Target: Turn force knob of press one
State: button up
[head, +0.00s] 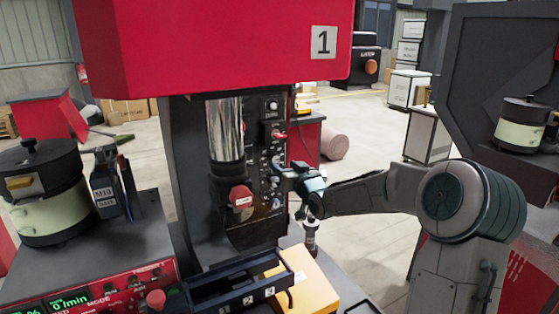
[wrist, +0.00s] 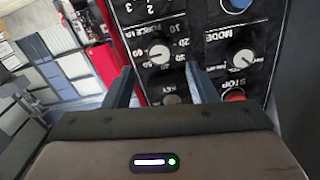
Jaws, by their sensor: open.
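Press one (head: 215,45) is the red and dark grey machine marked "1" in the head view. Its dark control panel (head: 268,125) is on the right side of its column. In the wrist view, the panel appears upside down, with the force knob (wrist: 160,53) as a round light dial labelled "FORCE" and ringed by numbers. My gripper (wrist: 158,72) is open, and its two blue-grey fingers point at the panel. The knob shows between and just beyond the fingertips; I cannot tell whether they touch it. In the head view my gripper (head: 284,172) is at the panel, partly hiding it.
In the wrist view, a mode knob (wrist: 243,58) and a red stop button (wrist: 234,96) lie right of the force knob. In the head view, a yellow box (head: 310,290) and a dark tray (head: 225,287) lie below my arm. A feeder bowl (head: 45,205) stands left.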

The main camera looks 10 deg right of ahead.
aim_at(276, 160)
jog(key=shift+p+x, duration=0.5)
jog(key=shift+x, duration=1.75)
jog(key=c, duration=1)
